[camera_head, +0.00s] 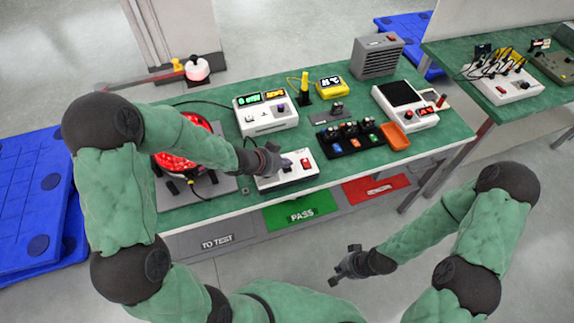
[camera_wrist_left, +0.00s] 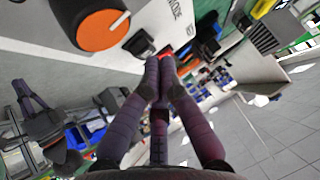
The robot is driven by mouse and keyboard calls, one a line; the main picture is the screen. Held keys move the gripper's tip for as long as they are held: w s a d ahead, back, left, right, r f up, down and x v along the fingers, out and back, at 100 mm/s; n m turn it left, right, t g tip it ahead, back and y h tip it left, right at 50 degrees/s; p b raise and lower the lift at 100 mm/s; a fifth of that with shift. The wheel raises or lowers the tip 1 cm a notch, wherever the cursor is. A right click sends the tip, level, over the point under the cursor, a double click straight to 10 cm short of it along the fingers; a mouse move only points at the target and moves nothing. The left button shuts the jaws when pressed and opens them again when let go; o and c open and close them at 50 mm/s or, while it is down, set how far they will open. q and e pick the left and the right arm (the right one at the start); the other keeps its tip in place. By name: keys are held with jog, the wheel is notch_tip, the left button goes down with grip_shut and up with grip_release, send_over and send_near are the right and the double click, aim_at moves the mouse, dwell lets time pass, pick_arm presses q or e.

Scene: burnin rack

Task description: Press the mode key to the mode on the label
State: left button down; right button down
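My left gripper (camera_head: 274,158) is over the white box with a red switch (camera_head: 304,166), in front of the white instrument with lit displays (camera_head: 266,113). In the left wrist view its fingers (camera_wrist_left: 158,62) are together and look empty. Their tips are close to a black key (camera_wrist_left: 139,44) beside the printed word MODE (camera_wrist_left: 175,12) on a white panel. I cannot tell whether they touch it. A large orange and black knob (camera_wrist_left: 101,28) is on the same panel. The label's mode is not legible. My right gripper (camera_head: 344,264) is open and empty, away from the bench.
A red-lit round fixture (camera_head: 190,140) stands left on the green bench (camera_head: 330,103). A black tray with coloured parts (camera_head: 352,140), an orange bin (camera_head: 395,136) and a white tester (camera_head: 403,103) stand right. PASS (camera_head: 302,215) and TO TEST (camera_head: 216,242) areas lie along the front.

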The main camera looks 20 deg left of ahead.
pick_arm(q)
jog(key=shift+r+p, duration=0.3)
jog(key=shift+r, duration=0.2)
jog(key=shift+r, duration=0.1)
notch_tip(320, 180, up, 5)
jog(key=p, duration=0.5)
dwell(0.8)
